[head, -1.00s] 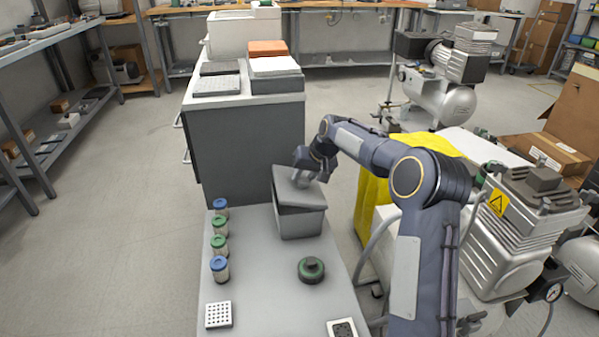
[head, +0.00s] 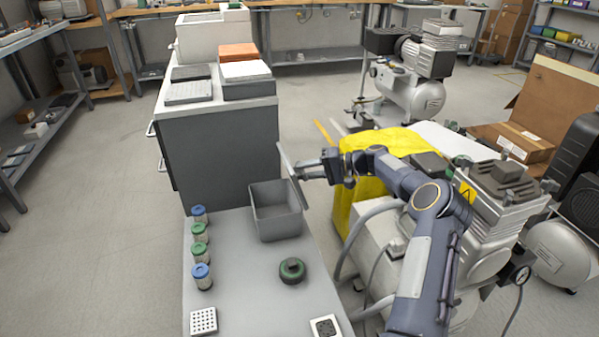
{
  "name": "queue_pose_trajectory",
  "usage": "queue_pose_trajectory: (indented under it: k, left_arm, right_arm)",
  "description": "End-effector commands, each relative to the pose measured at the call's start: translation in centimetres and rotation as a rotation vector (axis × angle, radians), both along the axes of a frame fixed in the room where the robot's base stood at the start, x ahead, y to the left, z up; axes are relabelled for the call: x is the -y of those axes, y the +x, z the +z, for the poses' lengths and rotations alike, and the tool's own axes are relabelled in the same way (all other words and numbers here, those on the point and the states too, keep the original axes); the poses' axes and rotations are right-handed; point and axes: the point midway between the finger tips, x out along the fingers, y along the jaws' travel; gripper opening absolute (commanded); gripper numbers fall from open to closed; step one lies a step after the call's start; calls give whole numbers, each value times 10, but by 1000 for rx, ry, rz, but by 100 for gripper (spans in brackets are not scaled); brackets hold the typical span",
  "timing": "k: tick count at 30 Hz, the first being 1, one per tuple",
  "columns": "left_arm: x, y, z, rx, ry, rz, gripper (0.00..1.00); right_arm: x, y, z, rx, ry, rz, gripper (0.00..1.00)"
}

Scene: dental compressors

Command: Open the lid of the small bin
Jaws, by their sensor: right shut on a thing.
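The small grey bin (head: 276,218) stands on the grey table, its top uncovered and its inside visible and looking empty. Its lid (head: 285,158) stands steeply tilted at the bin's right side, seen almost edge-on. My right gripper (head: 301,169) reaches in from the right and is shut on the lid near its upper part; the exact contact is partly hidden. My left gripper is not in the head view.
Several jars with blue and green caps (head: 200,252) line the table's left edge. A dark green round object (head: 292,270) sits in front of the bin. A grey cabinet (head: 222,150) stands behind. A yellow cloth (head: 352,200) and compressors are at the right.

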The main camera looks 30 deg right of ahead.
Motion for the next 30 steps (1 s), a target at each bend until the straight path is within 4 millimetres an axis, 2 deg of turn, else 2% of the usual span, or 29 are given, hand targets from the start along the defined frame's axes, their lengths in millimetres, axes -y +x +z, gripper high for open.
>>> queue_pose_trajectory:
  k: [12,30]
  left_arm:
    - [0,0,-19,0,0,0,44]
    - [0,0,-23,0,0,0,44]
  right_arm:
    - [21,-5,-14,67,261,0,0]
    - [25,-7,-16,84,334,3,0]
